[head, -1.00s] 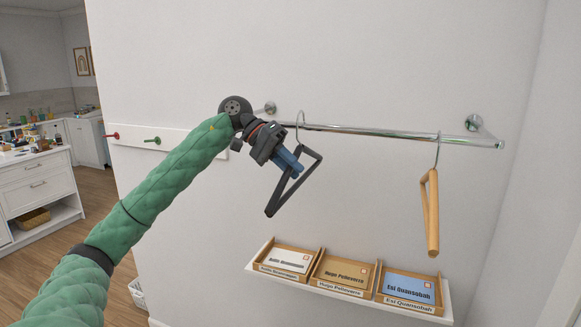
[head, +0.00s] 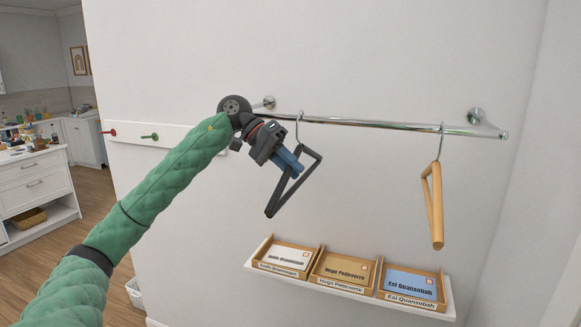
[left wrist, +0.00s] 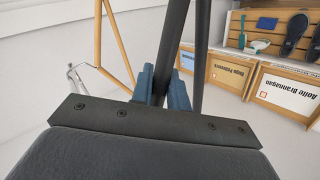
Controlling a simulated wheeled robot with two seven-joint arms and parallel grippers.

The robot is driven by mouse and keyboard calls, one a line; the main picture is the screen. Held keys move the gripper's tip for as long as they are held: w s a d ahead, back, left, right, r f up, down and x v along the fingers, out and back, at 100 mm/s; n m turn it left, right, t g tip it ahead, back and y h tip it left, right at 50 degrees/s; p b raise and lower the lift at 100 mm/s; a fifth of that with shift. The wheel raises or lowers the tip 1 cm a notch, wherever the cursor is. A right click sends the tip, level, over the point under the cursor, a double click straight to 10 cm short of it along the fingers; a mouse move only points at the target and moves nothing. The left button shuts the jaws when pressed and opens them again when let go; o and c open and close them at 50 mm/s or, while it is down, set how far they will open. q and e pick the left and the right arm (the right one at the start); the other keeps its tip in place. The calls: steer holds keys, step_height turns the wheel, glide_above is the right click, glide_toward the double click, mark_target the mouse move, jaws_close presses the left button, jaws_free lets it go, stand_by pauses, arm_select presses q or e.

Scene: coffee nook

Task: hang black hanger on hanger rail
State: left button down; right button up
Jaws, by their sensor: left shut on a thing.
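The black hanger (head: 273,205) is in my left gripper (head: 290,160), whose blue fingers are shut on one of its bars. Its metal hook (head: 298,122) is at the rail's height, near the rail's left part. I cannot tell whether the hook rests on the rail. The chrome hanger rail (head: 385,125) runs along the wall. In the left wrist view the black bar (left wrist: 170,55) passes between the blue fingers (left wrist: 163,87). My right gripper is in neither view.
A wooden hanger (head: 437,215) hangs near the rail's right end; it also shows in the left wrist view (left wrist: 118,40). Below, a white shelf (head: 350,293) holds three labelled wooden trays. A peg board (head: 170,138) is at left. The rail between the hangers is clear.

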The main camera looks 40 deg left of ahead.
arm_select(q)
steer(key=c, duration=1.6)
jaws_free()
steer(key=o, duration=0.3)
steer(key=shift+a+b, duration=0.2)
steer(key=shift+b, duration=0.1)
steer(key=shift+b+v, duration=1.75)
steer(key=shift+v, duration=1.8)
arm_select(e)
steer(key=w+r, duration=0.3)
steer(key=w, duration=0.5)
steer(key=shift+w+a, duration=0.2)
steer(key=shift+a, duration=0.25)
